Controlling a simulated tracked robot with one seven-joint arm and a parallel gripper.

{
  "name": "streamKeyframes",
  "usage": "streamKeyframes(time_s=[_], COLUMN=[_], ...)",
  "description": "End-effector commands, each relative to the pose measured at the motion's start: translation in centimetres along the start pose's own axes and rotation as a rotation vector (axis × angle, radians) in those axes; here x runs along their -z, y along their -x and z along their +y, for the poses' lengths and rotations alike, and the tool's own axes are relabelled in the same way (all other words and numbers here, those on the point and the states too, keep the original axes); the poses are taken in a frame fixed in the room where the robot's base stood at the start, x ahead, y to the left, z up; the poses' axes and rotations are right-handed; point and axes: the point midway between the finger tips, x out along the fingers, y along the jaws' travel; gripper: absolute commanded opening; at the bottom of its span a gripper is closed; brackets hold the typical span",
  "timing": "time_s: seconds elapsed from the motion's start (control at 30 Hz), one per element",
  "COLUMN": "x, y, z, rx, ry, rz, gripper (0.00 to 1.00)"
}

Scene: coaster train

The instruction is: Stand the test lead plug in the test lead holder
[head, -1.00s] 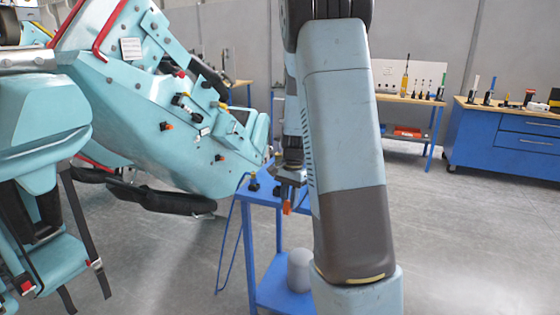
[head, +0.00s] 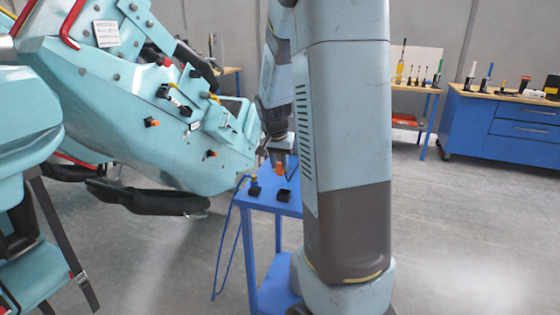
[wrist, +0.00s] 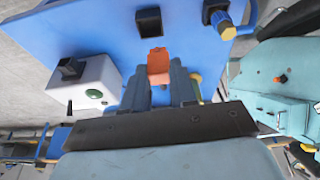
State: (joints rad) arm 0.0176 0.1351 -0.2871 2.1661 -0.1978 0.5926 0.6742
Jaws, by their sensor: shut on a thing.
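An orange plug (wrist: 158,62), which I take for the test lead plug, is between the two fingers of my gripper (wrist: 158,80). The gripper is shut on it. In the head view the orange plug (head: 279,168) sticks out below my gripper (head: 278,153), above the blue cart. A black square holder (head: 284,195) stands on the cart top; it also shows in the wrist view (wrist: 148,20), just beyond the plug and apart from it. My forearm hides part of the cart in the head view. I cannot see a lead on the plug.
A yellow-and-black fitting (wrist: 222,20) with a blue cable stands beside the holder; in the head view it is left of it (head: 254,187). A white box with a green button (wrist: 88,92) is near my fingers. The teal coaster car (head: 130,110) is close on the left.

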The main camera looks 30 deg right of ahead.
Motion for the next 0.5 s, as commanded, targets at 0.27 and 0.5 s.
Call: streamKeyframes(time_s=[0.27, 0.5], x=[0.7, 0.1], y=[-0.1, -1.6], z=[1.3, 1.1], rx=[-0.008, -0.008], ry=[-0.024, -0.020], rz=[0.000, -0.002], gripper=[0.00, 0.00])
